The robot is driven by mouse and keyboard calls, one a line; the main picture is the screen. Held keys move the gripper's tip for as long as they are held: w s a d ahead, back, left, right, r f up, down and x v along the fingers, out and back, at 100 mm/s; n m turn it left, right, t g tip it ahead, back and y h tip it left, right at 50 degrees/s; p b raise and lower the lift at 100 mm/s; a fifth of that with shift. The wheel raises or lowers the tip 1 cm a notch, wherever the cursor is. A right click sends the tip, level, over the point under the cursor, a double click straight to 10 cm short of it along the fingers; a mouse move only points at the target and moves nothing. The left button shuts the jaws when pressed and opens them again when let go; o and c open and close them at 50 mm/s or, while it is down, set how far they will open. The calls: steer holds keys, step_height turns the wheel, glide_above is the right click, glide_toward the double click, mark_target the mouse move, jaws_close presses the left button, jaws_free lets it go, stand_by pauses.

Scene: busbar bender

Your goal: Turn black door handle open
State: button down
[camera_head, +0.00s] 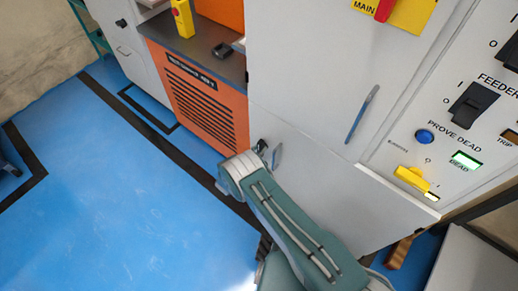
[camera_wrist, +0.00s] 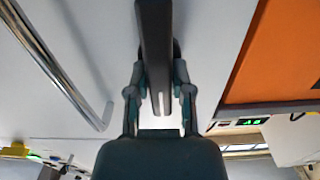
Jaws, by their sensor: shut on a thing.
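The black door handle (camera_wrist: 154,45) is a long dark bar in the wrist view, upright in the picture against a pale grey door (camera_wrist: 95,60). My gripper (camera_wrist: 158,72) has one finger on each side of the bar and is closed on it. In the head view my arm reaches to the lower grey cabinet, and my gripper (camera_head: 263,149) is small and partly hidden by my wrist there. I cannot tell the black handle from the gripper in that view. The cabinet's front panels look closed.
A long metal handle (camera_head: 362,113) is on the panel to the right; a shiny bar (camera_wrist: 55,65) shows left in the wrist view. An orange vented cabinet (camera_head: 190,95) stands left of the grey one. A control panel (camera_head: 455,125) is at right. Blue floor (camera_head: 110,200) is open at left.

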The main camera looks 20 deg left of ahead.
steer(key=shift+w+r, duration=0.25)
steer(key=shift+w, duration=0.1)
steer(key=c, duration=0.6)
jaws_free()
steer(key=shift+c, duration=0.2)
steer(key=shift+o, duration=0.6)
steer(key=shift+w, duration=0.15)
steer(key=shift+d+f, duration=0.1)
steer(key=shift+f, duration=0.05)
steer(key=shift+s, duration=0.2)
steer(key=v, duration=1.2)
steer(key=shift+f, duration=0.1)
